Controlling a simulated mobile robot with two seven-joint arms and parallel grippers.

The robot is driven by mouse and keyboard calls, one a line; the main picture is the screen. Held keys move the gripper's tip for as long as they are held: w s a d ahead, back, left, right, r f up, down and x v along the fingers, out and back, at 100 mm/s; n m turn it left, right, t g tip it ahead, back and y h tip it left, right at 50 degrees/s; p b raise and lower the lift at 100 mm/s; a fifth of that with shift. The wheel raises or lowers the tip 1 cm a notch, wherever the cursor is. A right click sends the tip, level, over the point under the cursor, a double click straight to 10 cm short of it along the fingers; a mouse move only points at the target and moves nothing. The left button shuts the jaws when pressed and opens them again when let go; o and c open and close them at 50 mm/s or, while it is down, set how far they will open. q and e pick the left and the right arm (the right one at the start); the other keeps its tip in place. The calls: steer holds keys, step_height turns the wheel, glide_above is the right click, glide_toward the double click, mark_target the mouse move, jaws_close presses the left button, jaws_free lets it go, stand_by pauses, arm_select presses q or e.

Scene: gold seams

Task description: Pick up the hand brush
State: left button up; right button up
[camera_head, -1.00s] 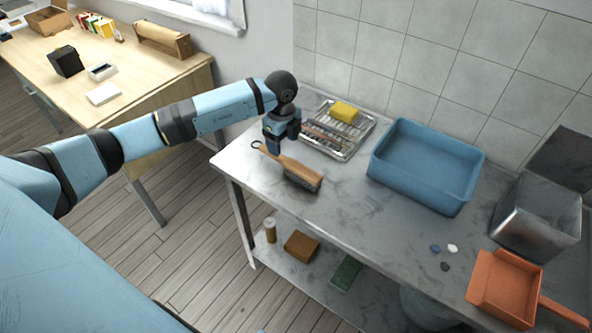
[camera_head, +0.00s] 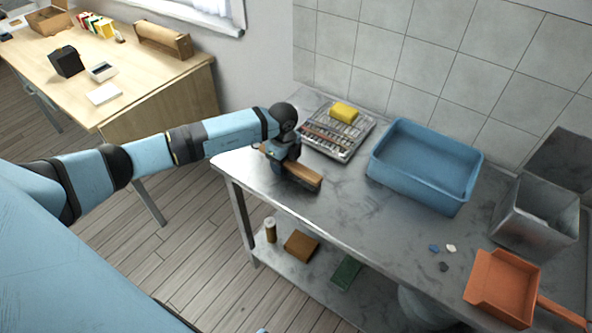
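The hand brush (camera_head: 305,178) lies on the grey metal table (camera_head: 345,208), near its left end. Its wooden back and dark bristles show, and a bit of the handle shows left of my gripper. My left gripper (camera_head: 281,168) is right at the brush, over the middle where handle and head meet, and hides that part. Its fingers are hidden or too small to make out, so I cannot tell whether they are open or closed around the brush. My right gripper is not in view.
Behind the brush is a metal tray (camera_head: 345,153) with a yellow sponge (camera_head: 343,112). A blue tub (camera_head: 425,165), a metal bin (camera_head: 535,218), an orange dustpan (camera_head: 503,288) and several small pebbles (camera_head: 443,267) are to the right. The table between brush and dustpan is mostly clear.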

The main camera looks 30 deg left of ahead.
arm_select(q)
steer(key=c, duration=0.7)
steer(key=shift+r, duration=0.1)
